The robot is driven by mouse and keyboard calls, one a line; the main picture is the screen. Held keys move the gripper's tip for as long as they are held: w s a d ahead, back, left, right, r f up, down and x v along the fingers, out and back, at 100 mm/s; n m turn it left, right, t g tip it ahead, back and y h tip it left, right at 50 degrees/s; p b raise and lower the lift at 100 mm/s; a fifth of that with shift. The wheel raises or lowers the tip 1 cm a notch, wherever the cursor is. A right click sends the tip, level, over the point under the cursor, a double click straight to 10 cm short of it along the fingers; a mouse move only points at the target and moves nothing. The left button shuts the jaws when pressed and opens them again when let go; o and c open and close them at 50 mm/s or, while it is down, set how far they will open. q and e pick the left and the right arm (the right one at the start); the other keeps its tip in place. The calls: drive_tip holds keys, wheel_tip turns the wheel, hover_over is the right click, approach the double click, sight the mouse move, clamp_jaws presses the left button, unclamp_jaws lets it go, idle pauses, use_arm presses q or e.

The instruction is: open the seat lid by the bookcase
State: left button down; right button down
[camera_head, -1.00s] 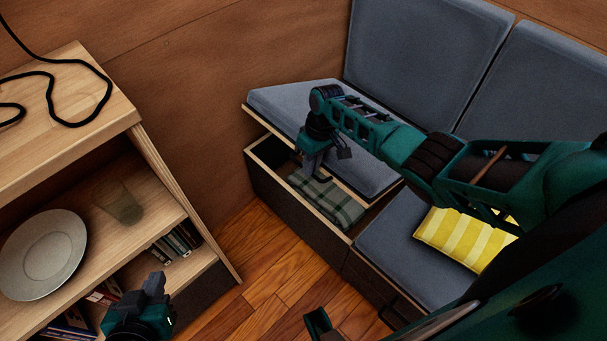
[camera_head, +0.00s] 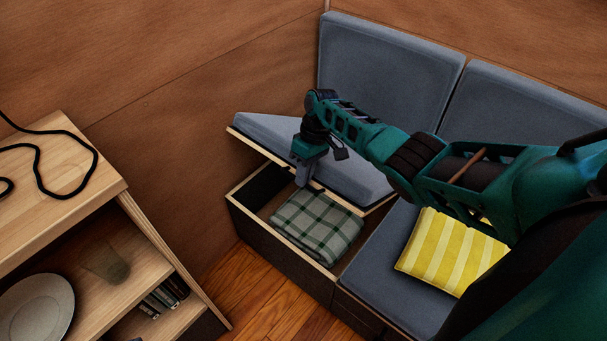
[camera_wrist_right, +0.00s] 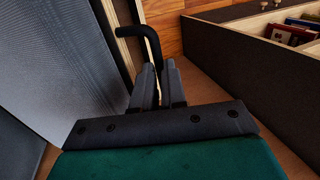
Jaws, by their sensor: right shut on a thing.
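The seat lid (camera_head: 262,131) by the bookcase has a grey cushion on top and is tilted up, its front edge well above the seat box (camera_head: 270,233). A folded green plaid blanket (camera_head: 318,228) shows inside the open box. My right gripper (camera_head: 302,178) is at the lid's front edge. In the right wrist view, its fingers (camera_wrist_right: 160,75) are shut on the black bar handle (camera_wrist_right: 143,35) of the lid. My left gripper is not in view.
The wooden bookcase (camera_head: 165,245) stands at the left, with a plate (camera_head: 38,308), a glass (camera_head: 106,266) and a black cable (camera_head: 70,192). A second seat cushion (camera_head: 400,285) with a yellow striped pillow (camera_head: 452,250) lies at the right. Grey back cushions (camera_head: 388,75) stand behind the lid.

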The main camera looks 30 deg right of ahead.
drive_tip(key=c, duration=1.3)
unclamp_jaws()
drive_tip(key=shift+w+d+f, duration=0.1)
drive_tip(key=shift+d, duration=0.3)
drive_tip(key=shift+o, duration=0.6)
drive_tip(key=shift+a, duration=0.1)
drive_tip(key=p+v, duration=0.2)
drive_tip(key=v, duration=1.1)
drive_tip(key=shift+p, duration=0.3)
drive_tip(key=shift+a, duration=0.15)
